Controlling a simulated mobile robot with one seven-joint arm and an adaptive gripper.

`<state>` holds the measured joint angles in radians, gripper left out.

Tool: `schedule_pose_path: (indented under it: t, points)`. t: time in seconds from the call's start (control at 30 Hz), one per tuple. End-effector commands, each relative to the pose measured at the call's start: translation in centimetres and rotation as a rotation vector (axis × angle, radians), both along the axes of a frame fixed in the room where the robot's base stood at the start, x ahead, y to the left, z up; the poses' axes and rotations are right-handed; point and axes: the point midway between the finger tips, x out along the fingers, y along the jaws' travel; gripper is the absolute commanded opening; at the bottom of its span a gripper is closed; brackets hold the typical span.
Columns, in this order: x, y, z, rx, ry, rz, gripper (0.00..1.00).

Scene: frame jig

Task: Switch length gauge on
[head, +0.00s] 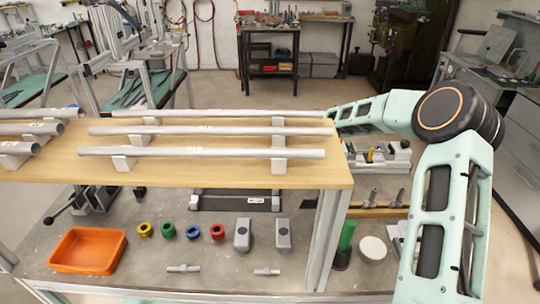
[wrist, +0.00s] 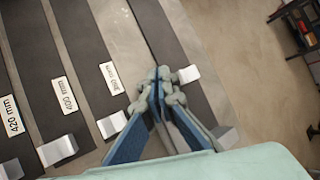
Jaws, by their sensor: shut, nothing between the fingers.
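My gripper (wrist: 161,76) shows in the wrist view with its fingers together and nothing between them. Whether these strips belong to the length gauge, I cannot tell. No switch can be made out. In the head view my gripper is hidden, and my arm reaches in from the right behind the wooden shelf's right end.
The wooden shelf (head: 225,175) carries several grey tubes (head: 205,152) on blocks. Below it, the bench holds an orange tray (head: 88,250), coloured rings (head: 168,230), grey housings (head: 283,234), a green cylinder (head: 346,235) and a dark labelled base (head: 235,204).

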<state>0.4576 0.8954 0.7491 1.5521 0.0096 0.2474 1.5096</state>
Motion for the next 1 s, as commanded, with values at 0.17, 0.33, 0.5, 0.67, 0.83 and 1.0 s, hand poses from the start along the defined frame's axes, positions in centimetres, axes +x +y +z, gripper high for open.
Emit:
schedule_pose_path:
  t: [0.17,0.33,0.5,0.67,0.83,1.0]
  points:
    - [0.0,0.0,2.0,-0.001,-0.002,0.001,0.00]
    - [0.1,0.0,3.8,-0.002,-0.002,0.000,0.00]
    - [0.1,0.0,5.3,-0.001,-0.003,0.000,0.00]
    - [0.0,0.0,6.0,0.000,-0.001,0.000,0.00]
    - [0.0,0.0,5.9,0.000,-0.001,0.000,0.00]
    - [0.0,0.0,5.9,0.000,-0.001,0.000,0.00]
